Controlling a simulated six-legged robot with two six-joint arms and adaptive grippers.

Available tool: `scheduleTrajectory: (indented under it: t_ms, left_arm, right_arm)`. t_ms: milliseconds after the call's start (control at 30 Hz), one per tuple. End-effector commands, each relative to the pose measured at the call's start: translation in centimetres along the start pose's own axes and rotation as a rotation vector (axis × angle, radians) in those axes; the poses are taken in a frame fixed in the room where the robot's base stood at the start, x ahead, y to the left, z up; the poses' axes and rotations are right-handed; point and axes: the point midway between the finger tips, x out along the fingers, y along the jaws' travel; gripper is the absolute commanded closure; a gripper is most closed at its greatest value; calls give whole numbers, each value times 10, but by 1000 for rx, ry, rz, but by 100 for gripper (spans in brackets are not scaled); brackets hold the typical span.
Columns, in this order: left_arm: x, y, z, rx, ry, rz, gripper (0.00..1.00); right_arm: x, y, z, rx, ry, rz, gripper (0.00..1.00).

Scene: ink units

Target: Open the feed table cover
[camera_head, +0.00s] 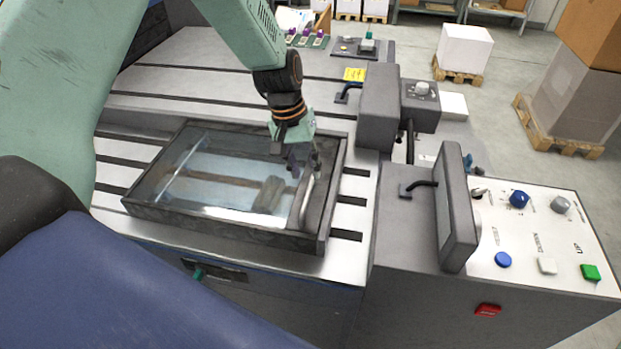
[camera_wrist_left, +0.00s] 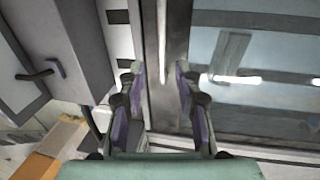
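The feed table cover (camera_head: 225,175) is a clear pane in a dark grey frame, lying flat and closed on the slotted metal table. A pale bar-like handle (camera_head: 307,200) runs along the right side of its frame. My left gripper (camera_head: 303,165) is over the far end of that handle. In the left wrist view, my left gripper (camera_wrist_left: 160,75) has its two fingers apart, with the cover's frame edge and the pale handle (camera_wrist_left: 162,40) seen between them. I cannot tell whether a finger touches it. The clear pane (camera_wrist_left: 255,65) is on the right there. My right gripper is not in view.
A control panel (camera_head: 545,235) with coloured buttons and an upright grey plate (camera_head: 456,205) stands right of the cover. A grey block (camera_head: 378,108) stands behind it. The slotted table (camera_head: 200,80) is clear beyond the cover. Boxes on pallets stand on the floor behind.

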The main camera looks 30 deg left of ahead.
Motion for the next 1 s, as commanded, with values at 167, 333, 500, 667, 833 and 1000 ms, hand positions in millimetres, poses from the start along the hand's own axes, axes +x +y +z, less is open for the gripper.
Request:
scheduleTrajectory:
  t_ms: [167,333,500,667,833,1000]
  left_arm:
    - [28,0,1,-1,-2,-1,66]
    - [42,1,0,0,0,0,66]
    - [45,2,-2,0,1,1,66]
    - [45,2,-3,0,1,1,67]
    - [45,2,-3,0,0,1,82]
    - [44,2,-3,0,0,1,96]
  right_arm:
    - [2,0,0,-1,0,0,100]
    - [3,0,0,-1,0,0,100]
    - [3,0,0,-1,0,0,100]
    - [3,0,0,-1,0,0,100]
    - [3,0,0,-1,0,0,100]
    - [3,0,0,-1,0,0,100]
